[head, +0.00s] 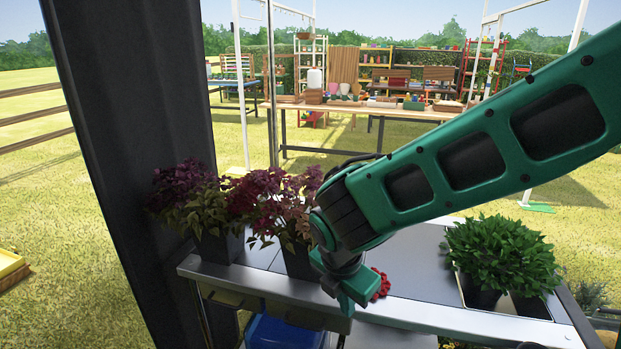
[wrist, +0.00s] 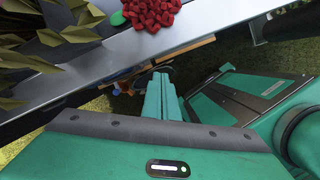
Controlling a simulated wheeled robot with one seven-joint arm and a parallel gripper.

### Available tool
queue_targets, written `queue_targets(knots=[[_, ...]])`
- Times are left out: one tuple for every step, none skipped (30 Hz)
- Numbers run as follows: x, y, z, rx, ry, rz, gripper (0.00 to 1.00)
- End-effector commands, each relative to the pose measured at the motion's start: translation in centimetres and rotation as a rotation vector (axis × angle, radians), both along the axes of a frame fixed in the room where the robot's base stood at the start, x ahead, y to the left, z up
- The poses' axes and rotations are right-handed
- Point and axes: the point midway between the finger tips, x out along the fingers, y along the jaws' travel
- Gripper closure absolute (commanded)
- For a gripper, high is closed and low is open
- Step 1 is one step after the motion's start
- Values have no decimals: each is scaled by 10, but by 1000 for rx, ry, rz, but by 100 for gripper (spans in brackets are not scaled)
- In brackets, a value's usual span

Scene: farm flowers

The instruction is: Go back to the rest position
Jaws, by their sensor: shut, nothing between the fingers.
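My gripper (wrist: 163,95) shows in the wrist view with its green fingers together and nothing between them. In the head view my green arm reaches in from the right. My gripper (head: 345,303) hangs at the front edge of the metal table (head: 400,310). Red flowers (head: 380,283) lie on the table just behind the gripper, partly hidden by it. They also show at the top of the wrist view (wrist: 148,12), apart from the fingers.
Pots with purple flowers (head: 285,205) stand on the table's left. Leafy green plants (head: 503,255) stand on its right. A dark post (head: 135,110) rises at the left. A blue crate (head: 283,331) sits below the table. A long wooden table (head: 350,108) stands far back on grass.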

Motion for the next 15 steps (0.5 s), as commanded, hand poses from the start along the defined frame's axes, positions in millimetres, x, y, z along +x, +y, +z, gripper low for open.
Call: queue_targets(knots=[[5,-36,11,26,-13,-175,100],[5,-55,16,40,-17,-280,100],[5,-79,22,61,-25,-418,100],[3,-98,26,74,-31,-523,100],[0,-115,30,89,-37,-626,100],[-5,-138,35,109,-45,-765,100],[-10,-154,38,124,-51,-868,100],[-15,-170,42,137,-57,-972,100],[-23,-190,46,156,-66,-1109,100],[-31,-204,49,169,-72,-1211,100],[-38,-218,52,184,-78,-1315,100],[-49,-235,55,202,-87,-1452,100],[-58,-247,57,214,-93,-1556,100],[-67,-259,60,228,-100,-1657,100],[-81,-273,62,245,-107,-1795,100]])
